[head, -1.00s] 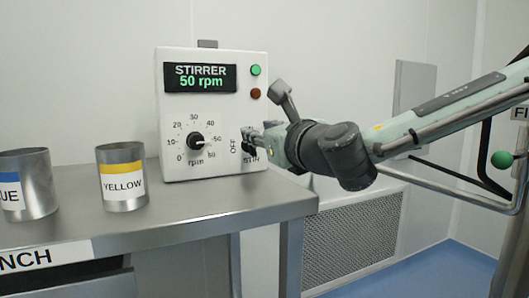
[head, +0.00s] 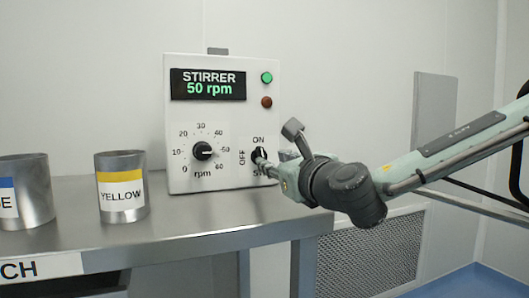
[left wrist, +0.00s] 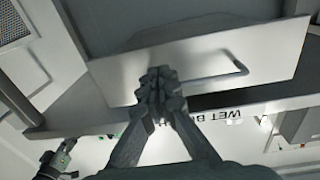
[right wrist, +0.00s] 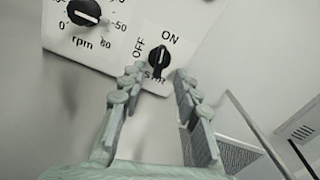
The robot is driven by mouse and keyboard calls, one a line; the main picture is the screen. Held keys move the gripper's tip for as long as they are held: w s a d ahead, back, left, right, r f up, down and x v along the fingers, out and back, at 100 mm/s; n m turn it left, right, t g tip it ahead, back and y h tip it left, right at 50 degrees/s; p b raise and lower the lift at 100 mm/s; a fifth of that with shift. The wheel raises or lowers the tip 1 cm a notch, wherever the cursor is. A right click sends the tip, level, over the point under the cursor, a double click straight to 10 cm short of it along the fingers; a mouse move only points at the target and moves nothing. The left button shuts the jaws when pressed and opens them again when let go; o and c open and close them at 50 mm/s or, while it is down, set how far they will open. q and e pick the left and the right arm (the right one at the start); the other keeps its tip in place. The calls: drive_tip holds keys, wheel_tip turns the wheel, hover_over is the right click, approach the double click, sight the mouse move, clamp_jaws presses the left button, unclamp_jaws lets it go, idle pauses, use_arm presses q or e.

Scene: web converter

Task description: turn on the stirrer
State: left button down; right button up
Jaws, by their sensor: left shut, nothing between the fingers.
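The stirrer (head: 222,130) is a white box on the bench; its display reads 50 rpm and its green lamp (head: 267,77) is lit. Its black OFF/ON switch knob (head: 260,153) also shows in the right wrist view (right wrist: 158,62), its white mark pointing roughly towards ON. My right gripper (right wrist: 158,76) is open, with one finger on each side of the knob in that view; I cannot tell whether they touch it. In the head view it partly covers the STIR label. My left gripper (left wrist: 158,85) is shut and empty, seen only in the left wrist view.
The rpm dial (head: 202,150) is left of the switch, pointing near 50. A YELLOW metal beaker (head: 122,205) and a blue-labelled one (head: 35,190) stand on the bench (head: 190,225), left of the stirrer. A drawer handle (left wrist: 240,67) is near my left gripper.

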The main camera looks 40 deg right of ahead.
sight(263, 156)
drive_tip(key=shift+w+d+p, duration=0.2)
drive_tip(key=shift+w+p, duration=0.35)
drive_tip(key=shift+p, duration=0.4)
drive_tip(key=x, duration=0.4)
drive_tip(key=shift+f, duration=0.15)
use_arm(q)
drive_tip(key=s+a+f+g+y, duration=0.1)
drive_tip(key=a+f+g, duration=0.3)
drive_tip(key=f, duration=0.4)
drive_tip(key=shift+s+f+y, duration=0.15)
drive_tip(key=shift+s+y, duration=0.1)
drive_tip(key=shift+y, duration=0.65)
use_arm(e)
drive_tip(key=shift+w+d, duration=0.15)
drive_tip(key=shift+w, duration=0.45)
use_arm(q)
drive_tip(key=shift+a, duration=0.1)
use_arm(e)
clamp_jaws()
